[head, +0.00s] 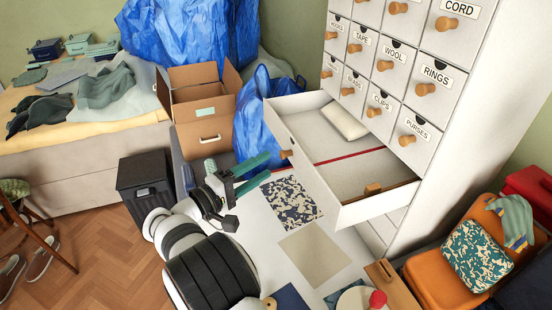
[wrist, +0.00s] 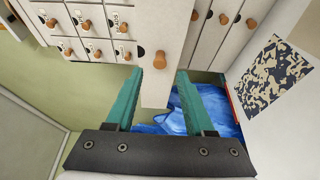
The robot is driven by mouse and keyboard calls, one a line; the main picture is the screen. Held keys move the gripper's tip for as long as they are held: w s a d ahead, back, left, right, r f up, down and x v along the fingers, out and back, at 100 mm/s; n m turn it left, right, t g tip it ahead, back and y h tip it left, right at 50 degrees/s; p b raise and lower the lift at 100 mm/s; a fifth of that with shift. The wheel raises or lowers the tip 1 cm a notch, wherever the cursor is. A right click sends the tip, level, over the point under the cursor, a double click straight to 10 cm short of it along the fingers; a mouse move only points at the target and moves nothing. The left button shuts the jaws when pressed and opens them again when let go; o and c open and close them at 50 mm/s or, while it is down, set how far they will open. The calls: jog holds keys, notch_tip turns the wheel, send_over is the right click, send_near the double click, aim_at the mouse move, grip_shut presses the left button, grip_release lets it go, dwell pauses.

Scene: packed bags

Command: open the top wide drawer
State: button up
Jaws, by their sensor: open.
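The top wide drawer (head: 305,165) stands pulled well out of the white cabinet, just below the small labelled drawers. Its white front has a round wooden knob (head: 287,154). A cream pouch (head: 344,122) and a wooden block (head: 372,189) lie inside, with a red strip across the floor. My gripper (head: 267,167), with green fingers, is open and empty just left of the drawer front, apart from the knob. In the wrist view, a white panel with a knob (wrist: 159,60) lies ahead between the spread fingers (wrist: 158,82).
A blue bag (head: 256,125) stands behind my gripper, beside a cardboard box (head: 203,125). A patterned sheet (head: 291,200) and a beige sheet (head: 314,254) lie on the white surface below. A dark bin (head: 146,185) stands left. An orange case (head: 440,280) lies right of the cabinet.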

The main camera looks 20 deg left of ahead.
jog(key=v, duration=1)
jog(key=d+r+m+g+y, duration=0.2)
jog(key=d+m+g, duration=0.4)
jog(key=d+m, duration=0.3)
jog(key=d+r+m+g+y, duration=0.25)
jog(key=d+m+g, duration=0.45)
jog(key=d, duration=0.5)
jog(key=s+d+f+m+g+y, duration=0.1)
jog(key=s+d+f+g+y, duration=0.1)
jog(key=s+d+f, duration=0.2)
jog(key=s+d+f+m+g+y, duration=0.1)
jog(key=s+d+f, duration=0.3)
jog(key=s+d, duration=0.6)
jog(key=s+m+y, duration=0.1)
jog(key=s, duration=0.4)
jog(key=shift+s+g, duration=0.4)
